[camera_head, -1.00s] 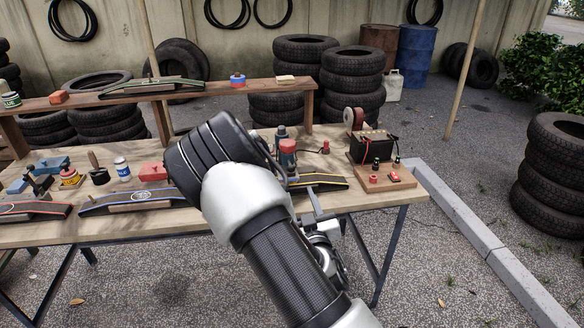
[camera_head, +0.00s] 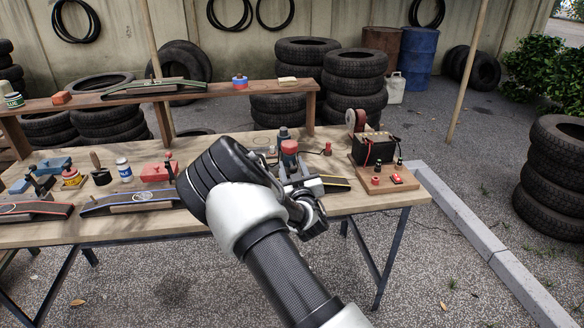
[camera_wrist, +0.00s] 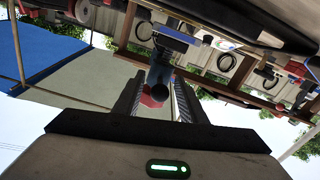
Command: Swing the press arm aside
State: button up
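A press with a red rounded top (camera_head: 289,147) and a dark grey-blue post (camera_head: 283,133) stands on the right half of the workbench. A tube strip with a yellow edge (camera_head: 335,184) lies in front of it, partly covered by my arm. I cannot make out clearly which part of the press is its arm. My gripper (camera_wrist: 159,80) is open. In the wrist view a blue-grey post with a dark round end (camera_wrist: 158,72) shows between the fingers, with red behind it. I cannot tell whether the fingers touch it. My forearm hides part of the bench.
A black battery (camera_head: 376,147) on a wooden board with red and black terminals stands right of the press. A red clamp (camera_head: 157,172) and a blue-edged strip (camera_head: 135,199) lie left on the workbench (camera_head: 205,222). A raised plank shelf (camera_head: 215,88) runs behind.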

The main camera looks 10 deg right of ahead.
jog(key=shift+r, duration=0.15)
grip_shut()
jog(key=shift+d, duration=0.15)
